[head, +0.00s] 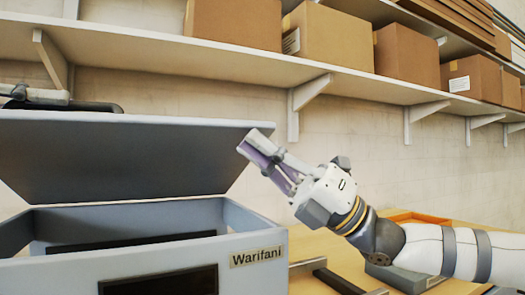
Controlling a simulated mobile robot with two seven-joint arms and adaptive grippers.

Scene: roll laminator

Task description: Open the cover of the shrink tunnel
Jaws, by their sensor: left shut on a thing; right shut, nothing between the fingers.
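The shrink tunnel (262,275) is a grey box with a "Warifani" label and a dark front window. Its dark grey cover (130,160) is tilted up, with a gap between it and the open-topped box. At the upper left, behind the cover's top edge, part of my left gripper (48,96) shows, shut on a black bar-like handle (98,107); most of that arm is out of view. My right gripper (258,148), with purple-grey fingers, is shut and empty at the cover's right corner. I cannot tell whether it touches the cover.
A wooden table (325,250) extends right of the tunnel, with a dark bar (340,283), a grey block (400,280) and an orange tray (420,217) on it. Shelves (200,55) with cardboard boxes (335,37) run along the wall above.

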